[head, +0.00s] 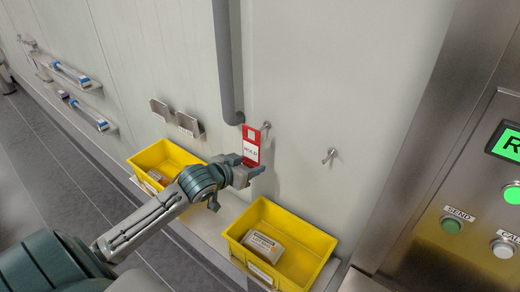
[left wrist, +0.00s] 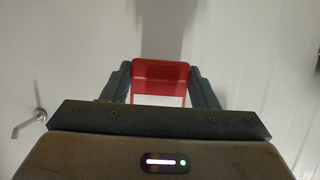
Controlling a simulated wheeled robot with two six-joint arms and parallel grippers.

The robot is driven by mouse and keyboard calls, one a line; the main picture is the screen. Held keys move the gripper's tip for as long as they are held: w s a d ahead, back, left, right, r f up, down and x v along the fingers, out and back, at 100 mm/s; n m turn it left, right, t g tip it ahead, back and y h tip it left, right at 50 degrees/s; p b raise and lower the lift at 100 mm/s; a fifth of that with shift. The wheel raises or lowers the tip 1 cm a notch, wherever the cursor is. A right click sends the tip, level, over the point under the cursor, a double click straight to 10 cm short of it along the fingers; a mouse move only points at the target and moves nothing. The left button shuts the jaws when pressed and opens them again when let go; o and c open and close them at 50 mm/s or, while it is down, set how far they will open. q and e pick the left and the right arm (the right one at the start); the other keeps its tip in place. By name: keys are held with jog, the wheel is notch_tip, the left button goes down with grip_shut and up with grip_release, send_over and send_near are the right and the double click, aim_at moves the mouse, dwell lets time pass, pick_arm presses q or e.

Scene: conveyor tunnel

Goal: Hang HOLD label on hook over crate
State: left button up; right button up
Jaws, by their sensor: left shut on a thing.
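The HOLD label (head: 251,146), a red tag with a white panel, is upright in front of the wall. My left gripper (head: 257,170) is shut on its lower part. In the left wrist view the red end of the label (left wrist: 160,72) shows between the two fingers (left wrist: 160,92). A metal wall hook (head: 266,127) is close to the label's upper right edge; I cannot tell whether the label is on it. A second hook (head: 329,156) farther right is bare. A yellow crate (head: 318,232) with a carton (head: 262,247) stands below. My right gripper is not in view.
Another yellow crate (head: 180,150) stands to the left, partly behind my left arm. A grey vertical pipe (head: 228,60) runs down the wall above the label. A control panel (head: 470,215) is at the right. The wall between hooks and panel is clear.

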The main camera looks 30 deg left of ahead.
pick_arm(q)
jog(key=shift+s+p, duration=0.9)
jog(key=shift+s, duration=0.45)
jog(key=shift+a, duration=0.1)
jog(key=shift+f, duration=0.1)
